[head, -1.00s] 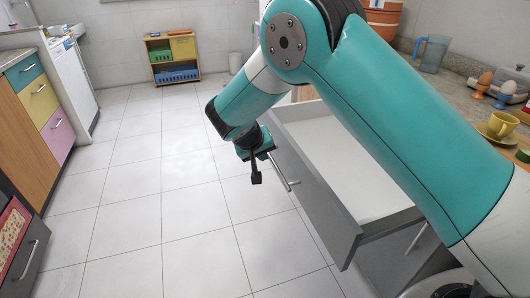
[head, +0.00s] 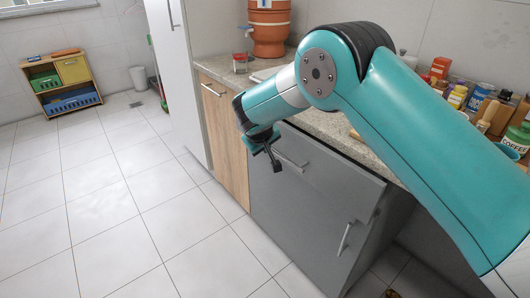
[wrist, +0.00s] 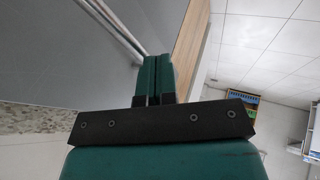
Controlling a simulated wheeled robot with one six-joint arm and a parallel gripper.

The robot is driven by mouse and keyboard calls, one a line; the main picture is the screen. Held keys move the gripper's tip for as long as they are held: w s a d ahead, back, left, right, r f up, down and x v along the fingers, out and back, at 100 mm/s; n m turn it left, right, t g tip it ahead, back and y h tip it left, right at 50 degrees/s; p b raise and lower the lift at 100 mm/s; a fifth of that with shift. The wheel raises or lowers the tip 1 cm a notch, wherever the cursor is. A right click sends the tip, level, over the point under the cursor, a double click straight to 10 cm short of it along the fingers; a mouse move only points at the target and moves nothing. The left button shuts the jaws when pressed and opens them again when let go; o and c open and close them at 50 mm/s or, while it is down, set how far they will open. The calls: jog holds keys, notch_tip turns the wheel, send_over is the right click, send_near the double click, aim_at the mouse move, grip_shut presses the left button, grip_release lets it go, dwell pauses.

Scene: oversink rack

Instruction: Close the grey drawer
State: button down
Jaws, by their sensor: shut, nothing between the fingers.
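The grey drawer (head: 325,167) is at the top of the grey cabinet under the counter. My gripper is shut and empty, close in front of the drawer's left part. In the wrist view my gripper (wrist: 153,78) has its two green fingers together. The metal handle (wrist: 115,25) runs beside their tips there; I cannot tell whether they touch.
A grey door with an upright handle (head: 345,238) is below the drawer. A wooden cabinet door (head: 222,135) stands to the left. The stone counter (head: 325,122) bears jars and bottles at the right. The tiled floor (head: 120,210) is clear at left.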

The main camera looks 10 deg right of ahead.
jog(key=shift+w+d, duration=0.45)
jog(key=shift+d, duration=0.3)
jog(key=shift+w+d, duration=0.45)
jog(key=shift+d, duration=0.25)
jog(key=shift+w+d, duration=0.45)
jog(key=shift+d, duration=0.3)
jog(key=shift+d+r, duration=0.1)
jog(key=shift+d, duration=0.05)
jog(key=shift+s+a, duration=0.1)
jog(key=shift+a, duration=0.25)
send_near(278, 142)
jog(key=s+a+r, duration=0.2)
jog(key=s+a, duration=0.1)
jog(key=a, duration=0.1)
jog(key=s+d+r+g+y+p, duration=0.2)
jog(key=s+r+p, duration=0.2)
jog(key=s+r, duration=0.4)
jog(key=s+d+r+g+y+p, duration=0.1)
jog(key=s+r, duration=0.3)
jog(key=s, duration=0.6)
jog(key=s+d+r+n+g+y+p, duration=0.1)
jog(key=s+r, duration=0.4)
jog(key=s, duration=0.5)
jog(key=s+d+r+n+g+y+p, duration=0.1)
jog(key=s+d+r+g+y+p, duration=0.1)
jog(key=s, duration=0.8)
notch_tip(278, 142, up, 3)
jog(key=shift+s+d+f+p, duration=0.15)
jog(key=shift+s+d+p, duration=0.25)
jog(key=shift+d+p, duration=0.45)
